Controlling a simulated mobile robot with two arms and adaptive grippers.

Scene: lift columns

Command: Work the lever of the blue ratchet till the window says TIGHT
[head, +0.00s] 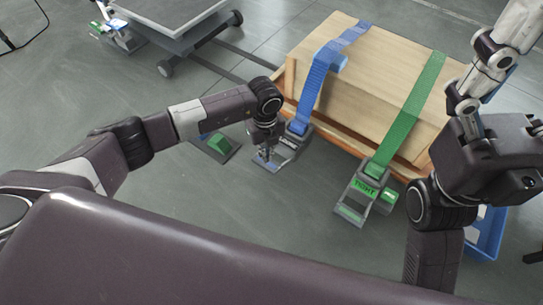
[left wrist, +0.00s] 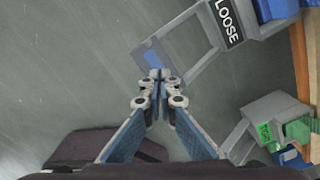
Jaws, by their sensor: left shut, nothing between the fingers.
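The blue ratchet (head: 292,140) sits on the floor against the wooden tray, at the lower end of the blue strap (head: 318,85). Its window reads LOOSE in the left wrist view (left wrist: 228,24). Its lever is a grey frame with a blue pad at the end (left wrist: 150,55). My left gripper (head: 268,157) is shut and empty, pointing down at the lever's end; in the left wrist view its fingertips (left wrist: 160,76) overlap the blue pad. I cannot tell whether they touch it. My right gripper (head: 488,80) is raised at the right, partly cut off; its opening is unclear.
A green ratchet (head: 365,188) with a window reading TIGHT stands to the right, on the green strap (head: 415,105). Both straps cross a wooden box (head: 375,70). A green block (head: 219,143) on a dark plate lies left of my gripper. A blue bin (head: 487,240) is at right.

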